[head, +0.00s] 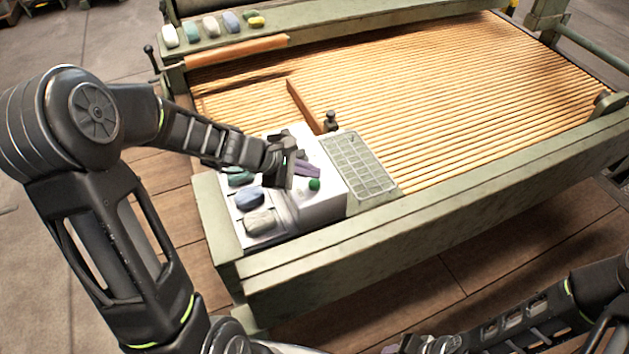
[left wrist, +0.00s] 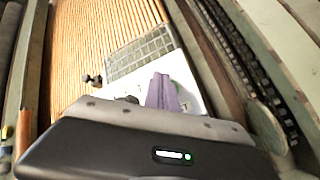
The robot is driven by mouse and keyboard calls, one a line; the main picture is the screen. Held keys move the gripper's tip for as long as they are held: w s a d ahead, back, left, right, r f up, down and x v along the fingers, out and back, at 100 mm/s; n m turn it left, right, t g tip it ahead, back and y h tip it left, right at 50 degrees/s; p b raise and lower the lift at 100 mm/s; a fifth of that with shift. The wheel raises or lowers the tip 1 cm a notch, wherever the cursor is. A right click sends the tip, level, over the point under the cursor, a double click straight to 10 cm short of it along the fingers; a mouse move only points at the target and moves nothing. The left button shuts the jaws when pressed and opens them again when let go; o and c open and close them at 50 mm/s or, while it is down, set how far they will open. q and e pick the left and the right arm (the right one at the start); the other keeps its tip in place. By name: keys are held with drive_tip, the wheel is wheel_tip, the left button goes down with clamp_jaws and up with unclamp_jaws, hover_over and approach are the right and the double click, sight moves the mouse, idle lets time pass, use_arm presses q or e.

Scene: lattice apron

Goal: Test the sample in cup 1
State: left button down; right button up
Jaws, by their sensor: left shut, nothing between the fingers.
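My left gripper (head: 290,172) is low over a white box (head: 320,207) with a green knob (head: 314,184). Its fingers are shut. A purple piece (head: 308,168) shows at the fingertips and also in the left wrist view (left wrist: 162,94); I cannot tell whether it is a sample or part of the gripper. Left of the box, a white holder carries a green lump (head: 238,176), a blue lump (head: 249,198) and a pale grey lump (head: 259,221). I read no cup numbers. My right arm shows at lower right, its gripper out of view.
A clear gridded tray (head: 358,166) lies right of the box; it also shows in the left wrist view (left wrist: 143,52). A slatted wooden apron (head: 420,90) fills the machine behind. A wooden bar (head: 304,106) and a dark knob (head: 330,121) stand nearby. Several coloured lumps (head: 211,26) sit on the far rail.

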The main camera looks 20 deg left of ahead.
sight(311, 184)
idle(0.8)
use_arm(q)
drive_tip(key=shift+f+b, duration=0.45)
drive_tip(key=shift+b, duration=0.1)
drive_tip(key=shift+f+b, duration=0.5)
drive_tip(key=shift+b, duration=0.1)
idle(0.5)
drive_tip(key=shift+r, duration=0.1)
drive_tip(key=shift+r+p, duration=0.85)
drive_tip(key=shift+r, duration=0.05)
wheel_tip(311, 184, up, 5)
drive_tip(key=p, duration=0.4)
idle(1.1)
